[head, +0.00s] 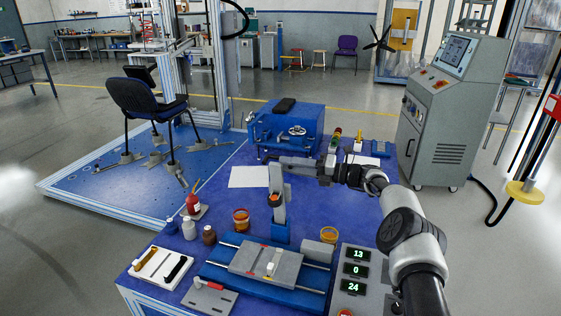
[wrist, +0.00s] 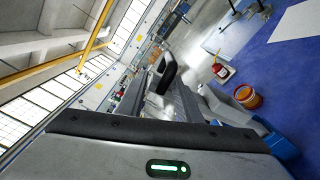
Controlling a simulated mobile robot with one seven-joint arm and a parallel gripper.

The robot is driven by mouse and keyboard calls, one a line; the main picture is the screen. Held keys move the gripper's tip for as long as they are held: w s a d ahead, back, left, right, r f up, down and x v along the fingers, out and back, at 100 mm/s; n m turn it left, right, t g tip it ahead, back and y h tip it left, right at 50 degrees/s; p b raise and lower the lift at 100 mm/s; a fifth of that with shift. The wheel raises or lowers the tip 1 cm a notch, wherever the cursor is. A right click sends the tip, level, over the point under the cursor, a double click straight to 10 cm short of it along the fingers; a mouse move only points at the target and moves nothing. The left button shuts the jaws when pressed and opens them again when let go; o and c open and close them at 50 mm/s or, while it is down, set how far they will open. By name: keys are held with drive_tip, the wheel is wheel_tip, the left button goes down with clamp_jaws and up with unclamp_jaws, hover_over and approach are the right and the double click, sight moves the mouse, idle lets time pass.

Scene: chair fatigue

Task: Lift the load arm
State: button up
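An upright grey arm (head: 279,210) stands on a blue foot at the middle of the blue table, with an orange-brown patch partway up. It may be the load arm; I cannot tell for sure. In the wrist view a grey bar (wrist: 230,112) with a blue foot seems to be the same part. My gripper (head: 280,163) points left at the top of this arm, over or against it. The wrist view shows a dark rounded pad (wrist: 166,76) beyond my gripper body. Whether the fingers are open or closed on the arm is unclear.
A blue machine (head: 290,130) with a handwheel stands behind. A dark chair (head: 146,100) is on the blue platform at left. A red bottle (head: 193,204), an orange jar (head: 240,220) and a slide fixture (head: 268,264) sit in front. A grey control cabinet (head: 445,120) stands right.

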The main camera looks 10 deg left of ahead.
drive_tip(key=s+d+p, duration=0.1)
drive_tip(key=s+d, duration=0.1)
drive_tip(key=d, duration=1.1)
drive_tip(key=shift+s, duration=0.3)
drive_tip(key=shift+d, duration=0.2)
